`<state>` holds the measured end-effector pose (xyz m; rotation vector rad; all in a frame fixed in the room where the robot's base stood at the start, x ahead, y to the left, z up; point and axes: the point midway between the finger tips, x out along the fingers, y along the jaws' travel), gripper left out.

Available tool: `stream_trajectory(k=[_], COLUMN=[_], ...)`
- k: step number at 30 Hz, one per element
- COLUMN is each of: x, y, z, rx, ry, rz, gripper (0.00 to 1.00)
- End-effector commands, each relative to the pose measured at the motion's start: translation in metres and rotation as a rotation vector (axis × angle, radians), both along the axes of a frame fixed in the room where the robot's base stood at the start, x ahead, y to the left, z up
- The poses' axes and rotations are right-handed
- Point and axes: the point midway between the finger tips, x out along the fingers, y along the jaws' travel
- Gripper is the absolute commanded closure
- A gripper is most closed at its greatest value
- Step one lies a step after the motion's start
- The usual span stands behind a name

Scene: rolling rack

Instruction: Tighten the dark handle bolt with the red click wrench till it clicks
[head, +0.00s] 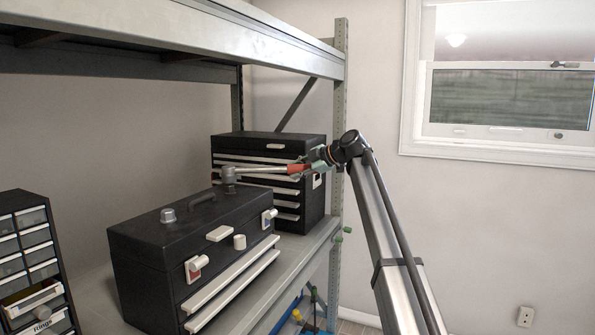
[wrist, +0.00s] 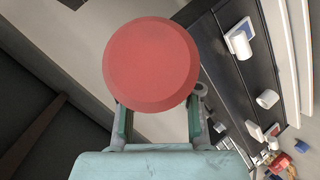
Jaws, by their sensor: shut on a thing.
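The red click wrench (head: 262,169) lies roughly level, its metal shaft pointing left and its red grip at the right. Its head (head: 229,174) sits at the far end of the black toolbox's dark handle (head: 201,199), over where a handle bolt is; that bolt is hidden under it. A grey bolt (head: 168,215) stands uncovered at the near end of the handle. My gripper (head: 307,167) is shut on the red grip. In the wrist view the round red grip end (wrist: 150,65) fills the middle, between the green fingers, and hides the shaft and head.
The black toolbox (head: 150,270) stands on the metal shelf (head: 300,250). A second black drawer chest (head: 240,143) stands behind the wrench, close to my gripper. A small-drawer cabinet (head: 30,240) is at the left. The rack post (head: 340,100) and upper shelf beam (head: 200,30) bound the space.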

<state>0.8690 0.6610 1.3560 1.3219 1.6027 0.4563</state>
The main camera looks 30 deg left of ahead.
Motion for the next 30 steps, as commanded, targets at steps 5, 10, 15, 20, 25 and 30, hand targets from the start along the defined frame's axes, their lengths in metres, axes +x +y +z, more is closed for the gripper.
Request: stream_trajectory(k=[5,10,15,20,25,30], x=[0.000,0.000,0.000,0.000,0.000,0.000], y=[0.000,0.000,0.000,0.000,0.000,0.000], z=[-0.004,-0.008,-0.012,-0.016,-0.021,-0.025], rx=[0.004,0.004,0.004,0.004,0.004,0.004], ry=[0.001,0.001,0.001,0.001,0.001,0.001], rz=[0.000,0.000,0.000,0.000,0.000,0.000], gripper=[1.00,1.00,1.00,1.00,1.00,1.00])
